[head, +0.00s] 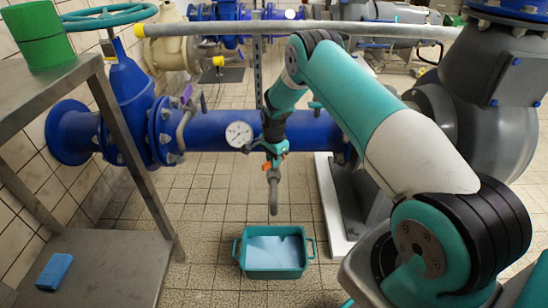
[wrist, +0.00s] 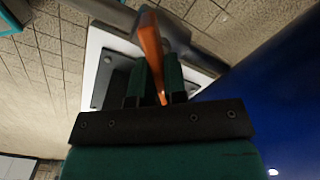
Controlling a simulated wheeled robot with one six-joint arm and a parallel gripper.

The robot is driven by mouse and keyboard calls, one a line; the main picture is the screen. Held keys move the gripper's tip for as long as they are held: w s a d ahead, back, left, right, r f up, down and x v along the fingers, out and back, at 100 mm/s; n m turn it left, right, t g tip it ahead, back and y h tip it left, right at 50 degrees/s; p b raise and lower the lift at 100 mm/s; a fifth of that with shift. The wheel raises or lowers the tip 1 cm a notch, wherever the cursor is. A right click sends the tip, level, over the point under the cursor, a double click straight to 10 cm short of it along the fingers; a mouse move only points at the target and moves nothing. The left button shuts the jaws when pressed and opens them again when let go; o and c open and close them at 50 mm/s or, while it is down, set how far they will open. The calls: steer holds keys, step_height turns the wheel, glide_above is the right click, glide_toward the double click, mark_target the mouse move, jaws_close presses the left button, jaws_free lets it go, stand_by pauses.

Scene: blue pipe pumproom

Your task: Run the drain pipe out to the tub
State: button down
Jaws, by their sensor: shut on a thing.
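My gripper (head: 275,153) is in front of the blue pipe, to the right of the gauge. Its dark fingers (wrist: 157,88) are shut on an orange handle (wrist: 151,45), which also shows in the head view (head: 283,166). A grey drain pipe (head: 273,192) hangs below the handle with its lower end pointing down. In the wrist view, grey pipe (wrist: 196,52) runs behind the handle. The teal tub (head: 273,273) stands on the floor with a pale blue inside. In the head view the pipe's end appears just above the tub's far rim; the exact gap is unclear.
The blue pipe (head: 211,131) with a round gauge (head: 238,134) crosses behind my gripper. A metal table (head: 100,262) with a blue block (head: 54,271) stands at left. A white plinth (head: 327,205) and grey pump are at right. Tiled floor around the tub is clear.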

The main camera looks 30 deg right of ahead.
steer(key=m+p, duration=0.1)
steer(key=m, duration=0.3)
steer(key=shift+s+m, duration=0.1)
steer(key=shift+m, duration=1.8)
steer(key=c, duration=1.2)
jaws_free()
steer(key=shift+o, duration=0.2)
step_height(320, 180, up, 18)
steer(key=p, duration=0.4)
steer(key=shift+f+p, duration=0.25)
steer(key=shift+p, duration=0.05)
